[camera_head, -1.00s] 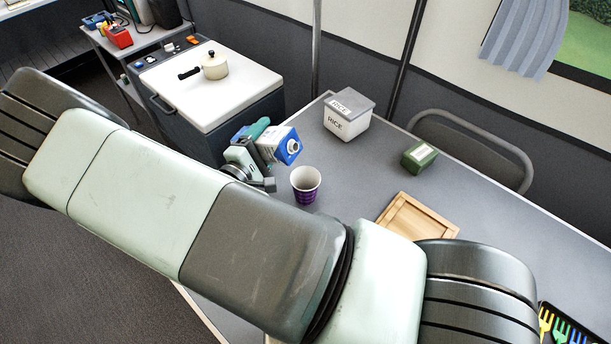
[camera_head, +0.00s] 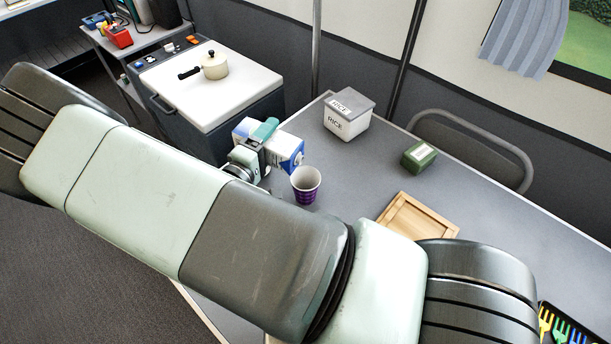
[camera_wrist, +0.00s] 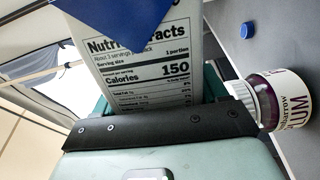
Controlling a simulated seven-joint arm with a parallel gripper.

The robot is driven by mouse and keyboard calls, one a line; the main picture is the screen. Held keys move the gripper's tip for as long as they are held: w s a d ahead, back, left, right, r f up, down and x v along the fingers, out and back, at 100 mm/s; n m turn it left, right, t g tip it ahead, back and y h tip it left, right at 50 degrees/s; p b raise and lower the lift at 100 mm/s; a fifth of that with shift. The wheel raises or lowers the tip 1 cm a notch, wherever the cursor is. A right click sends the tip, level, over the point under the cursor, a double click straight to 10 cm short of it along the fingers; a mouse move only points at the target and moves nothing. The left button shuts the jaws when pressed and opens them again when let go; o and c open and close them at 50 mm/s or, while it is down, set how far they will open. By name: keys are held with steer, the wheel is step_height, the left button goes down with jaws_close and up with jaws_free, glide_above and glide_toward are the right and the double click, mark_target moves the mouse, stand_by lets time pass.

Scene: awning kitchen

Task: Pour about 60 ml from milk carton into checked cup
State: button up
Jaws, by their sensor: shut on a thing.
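The milk carton (camera_head: 286,148), white and blue, is held in the air beside and slightly above the checked cup in the head view. It is tipped well over, its blue end toward the cup. Its spout and any stream of milk are not visible. My gripper (camera_head: 262,142) is shut on the carton. In the wrist view, the carton's nutrition panel (camera_wrist: 150,60) stands between the fingers of my gripper (camera_wrist: 165,108). The checked cup (camera_head: 306,186), purple with a white inside, stands upright on the table just right of the carton; its contents cannot be made out.
A rice box (camera_head: 348,118), a green tin (camera_head: 419,156) and a wooden board (camera_head: 387,222) are on the grey table (camera_head: 350,185). Colourful utensils lie at lower right.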

steer(key=shift+r+m, duration=0.35)
steer(key=shift+m, duration=0.15)
steer(key=shift+s+d+m, duration=0.1)
steer(key=shift+d+m, duration=0.05)
steer(key=shift+m, duration=0.25)
steer(key=shift+a, duration=0.45)
stand_by(0.5)
steer(key=shift+m, duration=0.4)
stand_by(0.3)
steer(key=shift+d+r+m, duration=0.15)
steer(key=shift+r+m, duration=0.05)
steer(key=shift+m, duration=0.2)
stand_by(0.6)
steer(key=shift+f, duration=0.1)
